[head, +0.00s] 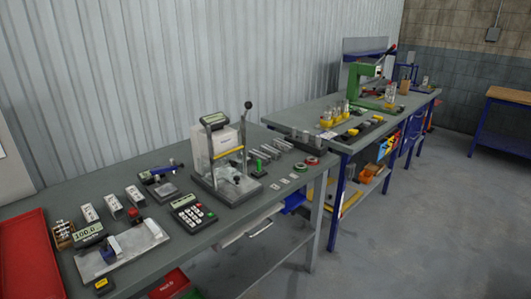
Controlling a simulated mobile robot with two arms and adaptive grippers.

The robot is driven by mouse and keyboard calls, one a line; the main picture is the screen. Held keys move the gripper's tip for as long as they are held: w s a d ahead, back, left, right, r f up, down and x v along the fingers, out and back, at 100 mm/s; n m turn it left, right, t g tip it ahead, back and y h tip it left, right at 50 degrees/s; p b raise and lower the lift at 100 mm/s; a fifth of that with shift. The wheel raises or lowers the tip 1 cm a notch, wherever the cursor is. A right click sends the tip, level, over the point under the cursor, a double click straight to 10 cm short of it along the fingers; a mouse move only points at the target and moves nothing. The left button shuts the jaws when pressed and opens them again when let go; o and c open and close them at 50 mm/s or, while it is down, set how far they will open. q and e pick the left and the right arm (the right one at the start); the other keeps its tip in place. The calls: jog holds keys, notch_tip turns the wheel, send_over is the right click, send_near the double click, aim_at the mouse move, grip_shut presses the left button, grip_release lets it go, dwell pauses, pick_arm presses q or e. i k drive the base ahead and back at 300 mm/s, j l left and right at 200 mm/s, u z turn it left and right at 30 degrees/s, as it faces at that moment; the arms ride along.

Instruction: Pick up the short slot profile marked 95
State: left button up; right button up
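Several short grey profile-like pieces lie in a row (270,151) on the near bench, right of the lever press. Three short blocks with pale faces, the left one (90,212), the middle one (113,206) and the right one (135,196), stand on the same bench behind a measuring fixture. Their marks are too small to read, so I cannot tell which piece, if any, is marked 95. Neither of my grippers is in view.
The near bench (60,192) holds a red tray (32,258), a measuring fixture (120,250) with a display, a keypad box (190,212) and a lever press (228,165). A second bench (300,115) with a green press (365,85) stands beyond. Open floor (420,210) lies right.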

aim_at(287, 147)
jog(key=j+z, duration=0.15)
jog(key=j, duration=0.45)
jog(key=j+z, duration=0.2)
jog(key=j, duration=0.4)
jog(key=k+j+z, duration=0.15)
jog(key=j, duration=0.45)
jog(key=i+l+u, duration=0.1)
jog(key=u, duration=0.25)
jog(key=i+l+u, duration=0.15)
jog(key=u, duration=0.25)
jog(key=l+u, duration=0.15)
jog(key=u, duration=0.2)
jog(key=i+l+u, duration=0.2)
jog(key=l, duration=0.4)
jog(key=i+l+u, duration=0.15)
jog(key=l, duration=0.45)
jog(key=i+l+u, duration=0.2)
jog(key=l, duration=0.4)
jog(key=l+u, duration=0.2)
jog(key=l, duration=0.45)
